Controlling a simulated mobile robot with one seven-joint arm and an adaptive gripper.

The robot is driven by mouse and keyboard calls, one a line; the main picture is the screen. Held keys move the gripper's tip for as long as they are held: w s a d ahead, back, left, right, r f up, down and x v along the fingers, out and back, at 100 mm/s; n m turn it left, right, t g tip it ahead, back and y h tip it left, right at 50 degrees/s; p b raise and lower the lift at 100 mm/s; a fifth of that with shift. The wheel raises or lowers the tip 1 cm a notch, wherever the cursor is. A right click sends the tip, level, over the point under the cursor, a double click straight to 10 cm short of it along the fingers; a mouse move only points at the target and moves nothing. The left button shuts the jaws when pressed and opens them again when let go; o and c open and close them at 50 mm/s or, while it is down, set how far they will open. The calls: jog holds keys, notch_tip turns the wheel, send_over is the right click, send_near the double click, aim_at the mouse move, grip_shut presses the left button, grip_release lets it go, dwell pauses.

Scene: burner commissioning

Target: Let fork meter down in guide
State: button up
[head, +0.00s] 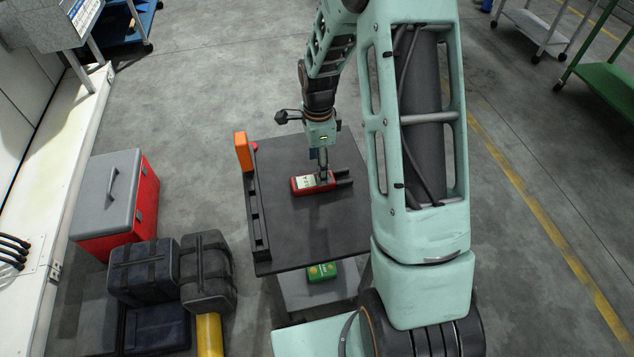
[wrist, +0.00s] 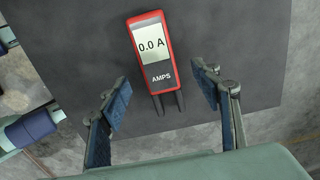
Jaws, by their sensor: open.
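The fork meter (head: 307,185) is red with a pale display and lies face up on a dark tabletop (head: 290,235). In the wrist view the fork meter (wrist: 151,50) reads 0.0 A above the word AMPS. Its two dark prongs point toward the bottom of that picture. My gripper (head: 323,174) is over the meter's prong end in the head view. In the wrist view my gripper (wrist: 160,84) is open, with one blue-padded finger on each side and visible gaps to the meter. I cannot make out a guide for certain.
A black rail (head: 257,220) runs along the tabletop's left edge, with an upright orange block (head: 242,152) at its far end. A green item (head: 322,272) sits on a lower shelf. Dark bags (head: 208,270) and a red-grey case (head: 115,200) stand left.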

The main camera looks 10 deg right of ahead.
aim_at(317, 175)
notch_tip(317, 175, down, 5)
jog(key=shift+s+a+r+b, duration=0.1)
jog(key=shift+s+a+b, duration=0.05)
jog(key=shift+b, duration=0.25)
jog(key=c, duration=1.5)
jog(key=shift+o, duration=0.2)
jog(key=shift+r, duration=0.15)
